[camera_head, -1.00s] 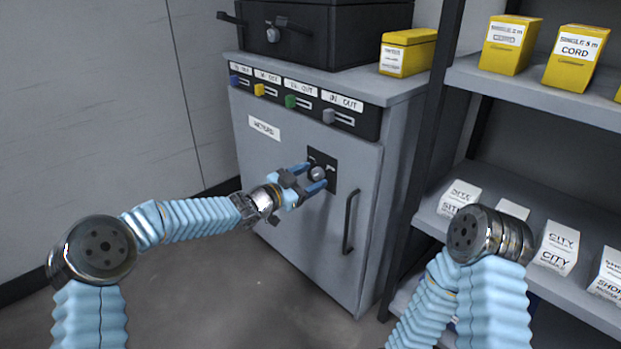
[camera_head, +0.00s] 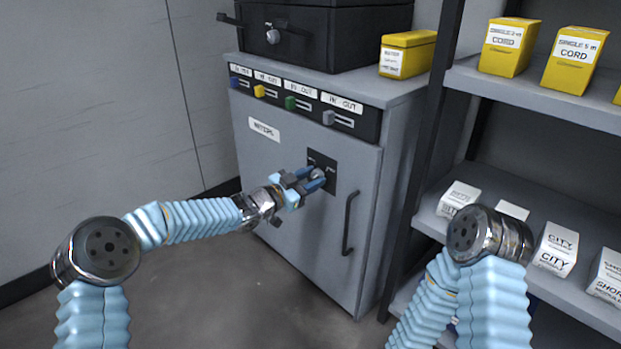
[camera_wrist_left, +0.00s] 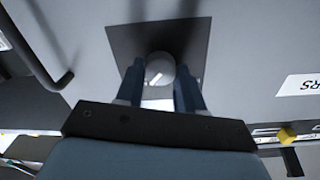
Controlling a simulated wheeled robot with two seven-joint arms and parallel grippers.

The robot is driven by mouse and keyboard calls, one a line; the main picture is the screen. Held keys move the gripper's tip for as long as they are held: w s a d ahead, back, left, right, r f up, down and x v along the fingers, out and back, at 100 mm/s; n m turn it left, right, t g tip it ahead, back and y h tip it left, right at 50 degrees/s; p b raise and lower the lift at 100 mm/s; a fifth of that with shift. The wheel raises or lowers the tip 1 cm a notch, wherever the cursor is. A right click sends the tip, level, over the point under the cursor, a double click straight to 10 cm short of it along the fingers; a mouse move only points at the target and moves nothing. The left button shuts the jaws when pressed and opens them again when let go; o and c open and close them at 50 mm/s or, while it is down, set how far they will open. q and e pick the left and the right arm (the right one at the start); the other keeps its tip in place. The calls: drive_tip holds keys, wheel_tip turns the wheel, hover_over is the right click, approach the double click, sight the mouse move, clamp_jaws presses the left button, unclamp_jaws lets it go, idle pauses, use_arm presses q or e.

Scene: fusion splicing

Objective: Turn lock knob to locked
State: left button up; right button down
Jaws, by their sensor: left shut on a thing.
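The lock knob (camera_head: 317,173) is a small round grey knob on a dark square plate (camera_head: 329,165) on the grey cabinet door. My left gripper (camera_head: 314,180) reaches it from the left and is shut on it. In the left wrist view the knob (camera_wrist_left: 160,69) sits between the two blue fingers of my left gripper (camera_wrist_left: 160,88), with a pale slanted mark on its face. The dark plate (camera_wrist_left: 125,40) lies behind it. Markings on the plate are too small to read. My right arm shows at lower right, but its gripper is not in view.
A vertical door handle (camera_head: 350,222) stands right of the knob. Coloured sliders, such as the green one (camera_head: 290,103), line the panel above. A black case (camera_head: 340,38) and a yellow box (camera_head: 408,53) stand on top. A shelf (camera_head: 545,95) with boxes is at right.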

use_arm(q)
drive_tip(key=n+p, duration=0.3)
drive_tip(key=shift+r, duration=0.15)
drive_tip(key=n+p, duration=0.1)
drive_tip(key=n, duration=0.2)
drive_tip(key=shift+p, duration=0.4)
drive_tip(key=n+p, duration=0.1)
drive_tip(key=n, duration=0.2)
drive_tip(key=shift+f, duration=0.2)
drive_tip(key=n, duration=0.4)
drive_tip(key=shift+f+n+t, duration=0.1)
drive_tip(key=shift+n+t, duration=0.2)
drive_tip(key=shift+t, duration=0.1)
drive_tip(key=shift+n, duration=2.1)
drive_tip(key=o, duration=1)
drive_tip(key=shift+o, duration=0.2)
